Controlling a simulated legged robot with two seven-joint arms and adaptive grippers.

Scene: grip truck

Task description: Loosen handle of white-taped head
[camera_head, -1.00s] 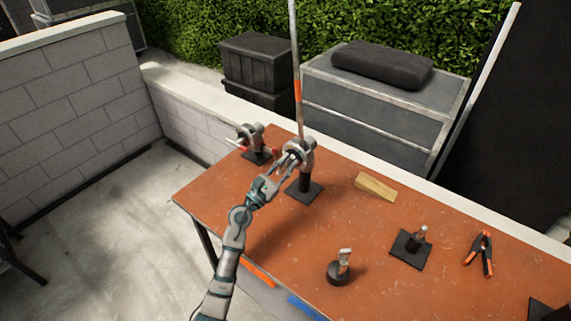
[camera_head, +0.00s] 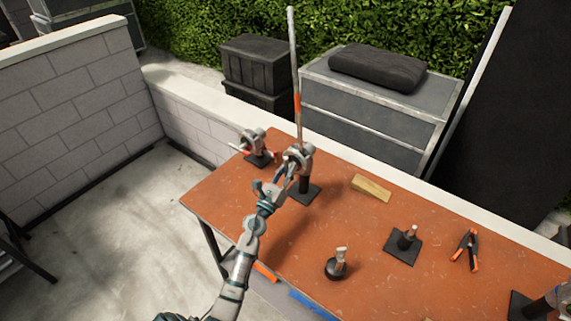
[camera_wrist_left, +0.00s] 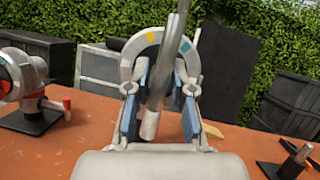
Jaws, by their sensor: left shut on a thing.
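A grey round grip head (camera_head: 303,152) stands on a black post and square base on the table, with a long rod through it. In the left wrist view the head (camera_wrist_left: 137,50) is pale, with yellow and teal marks. My left gripper (camera_head: 291,168) reaches it from the front. Its blue-padded fingers sit on both sides of a short grey handle (camera_wrist_left: 150,122), shut on it. A second grip head (camera_head: 253,139) with red parts stands at the table's back left; it also shows in the left wrist view (camera_wrist_left: 18,75). I cannot make out which carries white tape.
The orange-brown table (camera_head: 235,200) also holds a wooden wedge (camera_head: 371,187), small studs on black bases (camera_head: 403,245) (camera_head: 337,267) and an orange-tipped clamp (camera_head: 466,249). The rod (camera_head: 295,80) rises high. A low block wall (camera_head: 190,120) runs behind.

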